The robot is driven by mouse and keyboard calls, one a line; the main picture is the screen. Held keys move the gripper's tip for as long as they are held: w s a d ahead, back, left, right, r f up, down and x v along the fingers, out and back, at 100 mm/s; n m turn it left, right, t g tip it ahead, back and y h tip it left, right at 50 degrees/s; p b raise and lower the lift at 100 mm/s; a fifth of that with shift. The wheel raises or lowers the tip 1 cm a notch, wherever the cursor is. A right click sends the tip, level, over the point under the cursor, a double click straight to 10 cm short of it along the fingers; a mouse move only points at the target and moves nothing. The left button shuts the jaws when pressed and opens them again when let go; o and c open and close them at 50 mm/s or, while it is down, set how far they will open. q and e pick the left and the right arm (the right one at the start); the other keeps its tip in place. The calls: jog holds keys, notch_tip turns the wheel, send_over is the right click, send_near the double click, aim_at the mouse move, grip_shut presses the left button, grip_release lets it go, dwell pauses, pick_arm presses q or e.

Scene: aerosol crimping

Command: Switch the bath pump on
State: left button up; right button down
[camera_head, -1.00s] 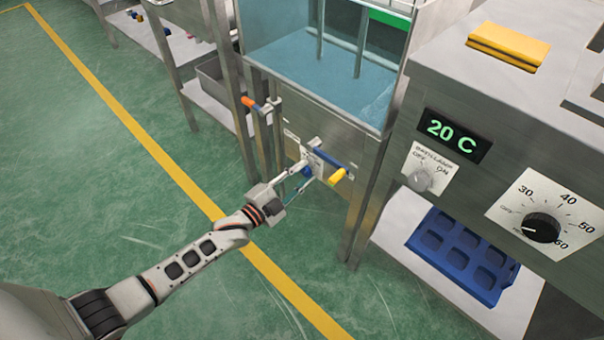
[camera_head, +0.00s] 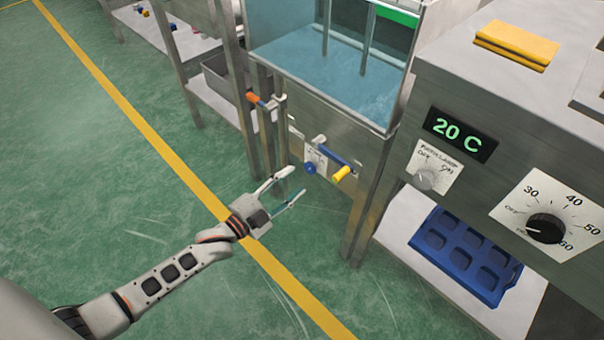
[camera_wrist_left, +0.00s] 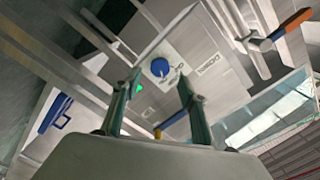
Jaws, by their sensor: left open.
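A blue round knob (camera_head: 310,168) sits on a small white label plate (camera_head: 316,157) on the front of the water bath (camera_head: 345,128). In the left wrist view the blue knob (camera_wrist_left: 160,67) is ahead of the fingers, and a small green spot (camera_wrist_left: 138,88) glows beside its plate. My right gripper is not in view.
A blue-and-yellow lever (camera_head: 335,158) is just right of the knob, and an orange-handled valve (camera_head: 252,97) is to its left. A steel cabinet with a 20 C display (camera_head: 460,134), a grey knob (camera_head: 425,180) and a black dial (camera_head: 545,229) stands right. Open floor lies left.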

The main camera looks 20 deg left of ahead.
pick_arm(q)
jog(key=v, duration=0.6)
dwell(0.3)
